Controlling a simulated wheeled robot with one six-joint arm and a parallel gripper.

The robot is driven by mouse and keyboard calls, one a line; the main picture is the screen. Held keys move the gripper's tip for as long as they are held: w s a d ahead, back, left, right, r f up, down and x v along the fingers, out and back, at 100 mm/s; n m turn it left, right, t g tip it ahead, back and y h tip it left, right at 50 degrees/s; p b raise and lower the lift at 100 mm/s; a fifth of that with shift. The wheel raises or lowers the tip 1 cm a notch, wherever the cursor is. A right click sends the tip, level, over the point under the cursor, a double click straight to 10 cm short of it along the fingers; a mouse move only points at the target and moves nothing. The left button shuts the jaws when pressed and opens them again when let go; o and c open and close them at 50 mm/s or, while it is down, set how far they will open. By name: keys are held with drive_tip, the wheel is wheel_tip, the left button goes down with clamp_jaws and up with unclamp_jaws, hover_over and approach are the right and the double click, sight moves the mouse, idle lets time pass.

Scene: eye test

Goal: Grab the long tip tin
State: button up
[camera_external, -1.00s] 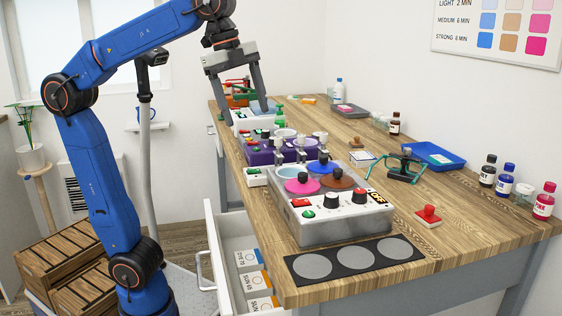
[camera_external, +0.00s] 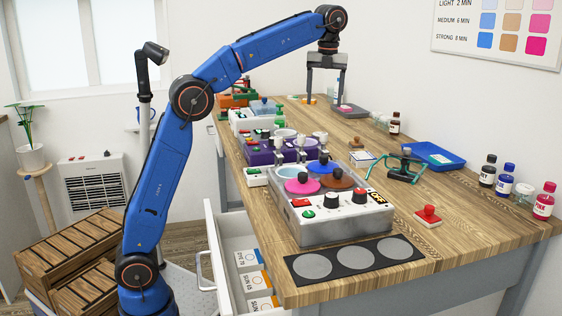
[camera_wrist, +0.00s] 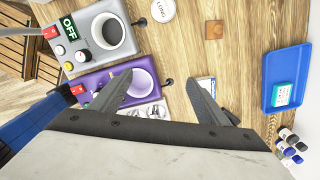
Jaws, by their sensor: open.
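A white round tin (camera_wrist: 162,10) with dark lettering that seems to begin "LONG" lies on the wooden bench at the top edge of the wrist view, partly cut off. I cannot make it out in the external view. My gripper (camera_external: 325,99) is open and empty above the far part of the bench, fingers pointing down. In the wrist view the fingers (camera_wrist: 160,80) are spread wide, with the tin beyond their tips and apart from them.
A purple machine (camera_wrist: 90,84) and a white machine with an OFF display (camera_wrist: 82,22) stand left. A wooden block (camera_wrist: 214,29) lies right of the tin. A blue tray (camera_wrist: 302,58) and bottles (camera_wrist: 288,146) are farther right. Bare bench lies between.

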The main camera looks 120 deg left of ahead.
drive_tip(key=shift+s+a+f+m+g+h, duration=0.15)
drive_tip(key=shift+s+a+f+m, duration=0.25)
drive_tip(key=shift+s+a+f, duration=0.9)
drive_tip(key=shift+s+a+f+m+g+h, duration=0.1)
drive_tip(key=shift+s+a+f+m, duration=0.3)
drive_tip(key=shift+a+f, duration=1.7)
drive_tip(key=shift+s+a+f+m+g+h, duration=0.15)
drive_tip(key=shift+s+a+f+m, duration=0.25)
drive_tip(key=shift+s+a+f, duration=1.25)
drive_tip(key=shift+w+a+f, duration=0.15)
drive_tip(key=shift+f, duration=0.95)
drive_tip(key=shift+w+a+f, duration=0.1)
drive_tip(key=shift+a+f, duration=0.1)
drive_tip(key=shift+f, duration=0.9)
drive_tip(key=shift+w+a+f, duration=0.15)
drive_tip(key=shift+f, duration=0.95)
drive_tip(key=c, duration=1.1)
